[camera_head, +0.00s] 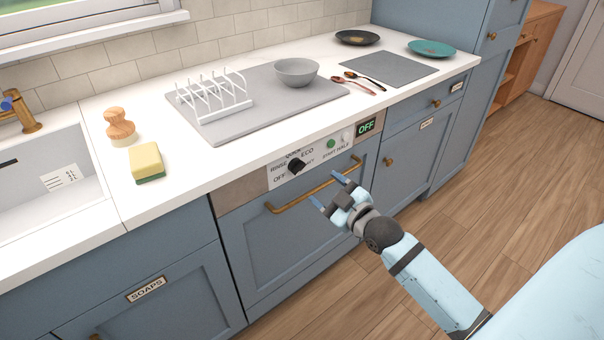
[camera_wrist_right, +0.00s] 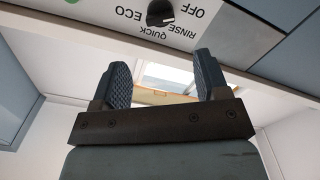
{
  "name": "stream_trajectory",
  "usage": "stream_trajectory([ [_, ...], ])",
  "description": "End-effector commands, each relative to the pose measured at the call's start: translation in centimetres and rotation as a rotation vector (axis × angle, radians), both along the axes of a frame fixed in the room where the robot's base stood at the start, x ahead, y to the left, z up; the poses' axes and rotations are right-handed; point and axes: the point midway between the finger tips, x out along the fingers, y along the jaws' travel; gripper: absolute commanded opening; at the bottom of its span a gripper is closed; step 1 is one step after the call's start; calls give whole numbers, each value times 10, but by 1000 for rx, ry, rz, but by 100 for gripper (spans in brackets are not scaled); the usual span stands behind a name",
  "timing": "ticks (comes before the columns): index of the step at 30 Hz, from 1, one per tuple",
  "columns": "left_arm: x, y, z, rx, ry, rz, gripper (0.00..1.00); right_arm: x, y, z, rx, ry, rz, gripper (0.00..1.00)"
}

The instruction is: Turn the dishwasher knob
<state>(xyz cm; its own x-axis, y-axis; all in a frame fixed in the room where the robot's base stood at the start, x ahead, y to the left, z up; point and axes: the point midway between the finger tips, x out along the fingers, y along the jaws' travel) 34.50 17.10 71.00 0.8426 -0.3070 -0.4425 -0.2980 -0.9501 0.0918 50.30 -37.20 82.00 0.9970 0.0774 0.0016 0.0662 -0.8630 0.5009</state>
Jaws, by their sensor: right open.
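The black dishwasher knob (camera_head: 296,164) sits on the pale control panel, among the labels OFF, RINSE, QUICK and ECO. It also shows at the top of the right wrist view (camera_wrist_right: 160,13), partly cut off. I cannot tell exactly which label it points to. The dishwasher display (camera_head: 366,127) reads OFF in green. My right gripper (camera_head: 328,190) is open and empty, in front of the dishwasher door, below and to the right of the knob and apart from it. In the right wrist view its two blue fingers (camera_wrist_right: 162,75) are spread wide. My left gripper is out of view.
A brass handle (camera_head: 315,190) crosses the dishwasher door close to my right gripper. A green start button (camera_head: 331,143) is right of the knob. The counter above holds a dish rack (camera_head: 212,98), a grey bowl (camera_head: 296,72) and a sponge (camera_head: 147,162). Wooden floor (camera_head: 490,170) lies open at right.

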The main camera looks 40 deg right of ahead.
Motion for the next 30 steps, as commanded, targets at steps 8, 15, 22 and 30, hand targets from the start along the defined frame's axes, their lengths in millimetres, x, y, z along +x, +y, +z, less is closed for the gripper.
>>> stream_trajectory([
  [8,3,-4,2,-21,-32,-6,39,58,5,-1,2,-2,0,68],
  [15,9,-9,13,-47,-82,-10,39,87,8,-1,2,1,1,68],
  [22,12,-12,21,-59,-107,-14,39,94,8,-1,1,2,1,68],
  [30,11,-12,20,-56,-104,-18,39,93,8,-1,1,2,1,43],
])
